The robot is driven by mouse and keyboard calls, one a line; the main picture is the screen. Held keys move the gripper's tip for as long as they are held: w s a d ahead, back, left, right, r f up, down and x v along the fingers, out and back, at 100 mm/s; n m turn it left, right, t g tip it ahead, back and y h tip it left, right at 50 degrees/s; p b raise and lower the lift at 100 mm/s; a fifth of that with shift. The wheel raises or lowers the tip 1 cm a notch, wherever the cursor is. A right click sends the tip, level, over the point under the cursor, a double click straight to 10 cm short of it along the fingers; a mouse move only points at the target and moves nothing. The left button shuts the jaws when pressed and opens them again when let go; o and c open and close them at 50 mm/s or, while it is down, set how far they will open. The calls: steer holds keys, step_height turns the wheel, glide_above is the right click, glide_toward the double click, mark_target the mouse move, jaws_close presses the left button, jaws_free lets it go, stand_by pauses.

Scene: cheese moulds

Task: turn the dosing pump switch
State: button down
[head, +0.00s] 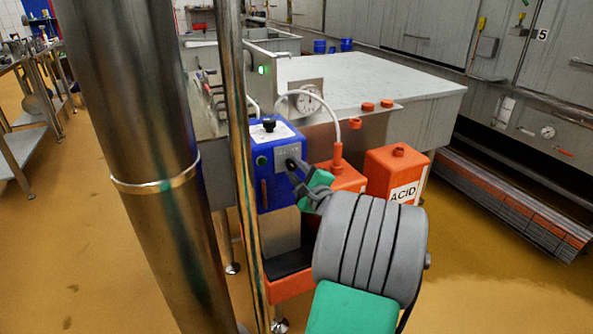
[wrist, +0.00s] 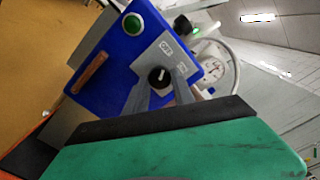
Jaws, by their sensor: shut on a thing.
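The dosing pump (head: 267,162) is a blue box with a grey switch plate on its front. In the wrist view the blue pump (wrist: 127,70) is tilted, with a black round switch knob (wrist: 159,77) on the grey plate (wrist: 171,58), beside OFF lettering. My gripper (head: 294,165) reaches the pump front from the right. In the wrist view the two grey fingers of my gripper (wrist: 160,88) stand on either side of the knob and are shut on it. A white mark shows on the knob.
An orange ACID canister (head: 395,175) and another orange canister (head: 340,175) stand right of the pump. A white hose (head: 325,98) arches above. A steel vat (head: 370,80) is behind. A large steel column (head: 140,150) blocks the left. Open yellow floor (head: 480,285) lies right.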

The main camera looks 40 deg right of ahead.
steer(key=c, duration=1.1)
jaws_free()
steer(key=shift+o, duration=0.2)
steer(key=shift+s, duration=0.1)
steer(key=p+v, duration=0.1)
steer(key=v, duration=0.6)
steer(key=shift+s+a, duration=0.2)
steer(key=shift+s, duration=0.1)
stand_by(4.5)
